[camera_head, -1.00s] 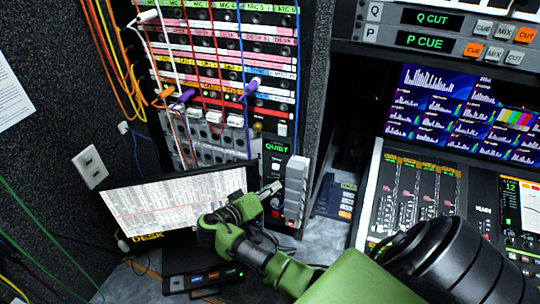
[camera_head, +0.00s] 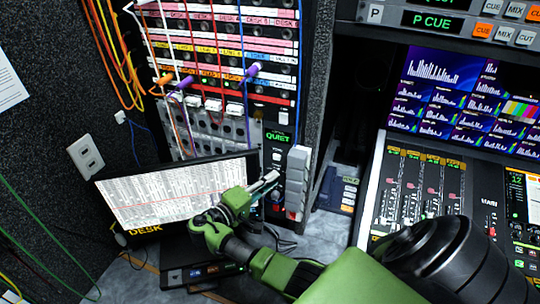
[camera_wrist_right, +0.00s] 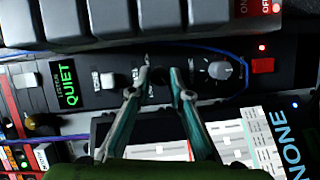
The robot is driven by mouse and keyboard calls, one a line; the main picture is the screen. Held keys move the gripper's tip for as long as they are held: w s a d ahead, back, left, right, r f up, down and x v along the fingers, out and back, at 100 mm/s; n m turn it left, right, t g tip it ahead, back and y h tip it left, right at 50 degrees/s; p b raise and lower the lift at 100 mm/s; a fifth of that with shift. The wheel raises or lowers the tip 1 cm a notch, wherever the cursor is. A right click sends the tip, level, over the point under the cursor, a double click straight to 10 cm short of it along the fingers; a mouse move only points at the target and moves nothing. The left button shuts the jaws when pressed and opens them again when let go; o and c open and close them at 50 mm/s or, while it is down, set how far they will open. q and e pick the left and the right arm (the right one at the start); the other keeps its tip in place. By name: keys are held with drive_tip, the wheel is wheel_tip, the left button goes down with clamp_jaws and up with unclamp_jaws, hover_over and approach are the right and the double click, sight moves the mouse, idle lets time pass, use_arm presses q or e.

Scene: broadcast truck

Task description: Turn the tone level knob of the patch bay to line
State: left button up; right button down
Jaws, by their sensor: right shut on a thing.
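The patch bay (camera_head: 222,122) is a tall rack of jacks, cords and coloured label strips in the head view. Its narrow black panel carries a green QUIET display (camera_head: 277,138), also visible in the right wrist view (camera_wrist_right: 67,84). My green right gripper (camera_head: 273,180) reaches this panel below the display. In the right wrist view its fingertips (camera_wrist_right: 161,75) close around a small dark knob, mostly hidden between them, beside a white button (camera_wrist_right: 108,79). I cannot read the knob's setting. A silver knob (camera_wrist_right: 219,69) sits apart, to the right. My left gripper is not in view.
A grey block of switches (camera_head: 298,183) stands close to the right of the gripper. A tilted DESK screen (camera_head: 165,195) is just left of it. A red button (camera_wrist_right: 262,65) is beyond the silver knob. The mixing console (camera_head: 410,195) stands at the right.

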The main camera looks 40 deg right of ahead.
drive_tip(key=shift+f+n+h, duration=0.1)
drive_tip(key=shift+n+h, duration=0.2)
drive_tip(key=shift+n, duration=0.5)
drive_tip(key=shift+b, duration=0.3)
drive_tip(key=c, duration=1.9)
unclamp_jaws()
drive_tip(key=a, duration=0.8)
drive_tip(key=s+a, duration=0.1)
drive_tip(key=a, duration=0.3)
drive_tip(key=shift+f, duration=0.1)
